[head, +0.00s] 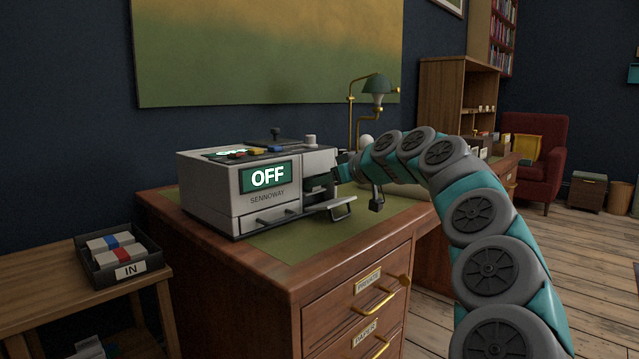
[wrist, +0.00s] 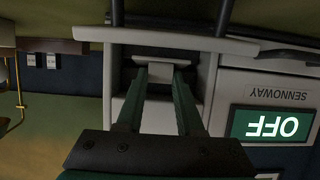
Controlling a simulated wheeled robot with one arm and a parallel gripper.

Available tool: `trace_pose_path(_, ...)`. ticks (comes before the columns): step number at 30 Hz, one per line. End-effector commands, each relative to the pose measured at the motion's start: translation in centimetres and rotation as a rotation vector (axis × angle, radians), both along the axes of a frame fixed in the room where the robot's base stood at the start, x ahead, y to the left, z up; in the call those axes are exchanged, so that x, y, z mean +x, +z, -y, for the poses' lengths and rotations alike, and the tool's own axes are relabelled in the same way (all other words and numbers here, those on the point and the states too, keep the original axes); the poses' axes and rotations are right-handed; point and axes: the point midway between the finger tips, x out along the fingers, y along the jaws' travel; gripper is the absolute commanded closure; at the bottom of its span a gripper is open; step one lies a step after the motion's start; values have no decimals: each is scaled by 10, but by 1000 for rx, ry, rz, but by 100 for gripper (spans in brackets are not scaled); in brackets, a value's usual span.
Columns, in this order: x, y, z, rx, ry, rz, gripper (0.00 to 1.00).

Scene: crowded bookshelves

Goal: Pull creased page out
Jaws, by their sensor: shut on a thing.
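The grey Sennoway machine (head: 238,192) stands on the desk with its screen reading OFF; its front also shows upside down in the wrist view (wrist: 275,88). Its right side is open, with a pale flap or tray (head: 330,207) sticking out. My gripper (head: 336,177) reaches into this opening from the right. In the wrist view the dark green fingers (wrist: 160,80) are closed about a small pale piece (wrist: 158,76) inside the opening. I cannot tell whether this piece is the creased page or a machine part. No creases are visible. The machine's inside is mostly dark.
The machine sits on a green desk mat (head: 285,245) on the wooden desk (head: 230,275). A brass lamp (head: 372,95) stands behind my arm. A black IN tray (head: 118,262) with several small packs is on the side table at left. Floor space lies open at right.

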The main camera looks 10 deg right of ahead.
Motion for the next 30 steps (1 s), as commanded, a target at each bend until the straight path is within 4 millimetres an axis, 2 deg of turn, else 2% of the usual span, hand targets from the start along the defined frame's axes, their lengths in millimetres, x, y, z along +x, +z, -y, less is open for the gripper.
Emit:
trace_pose_path(13,-2,-1,2,0,-1,0,100)
trace_pose_path(30,-19,0,14,1,-1,0,100)
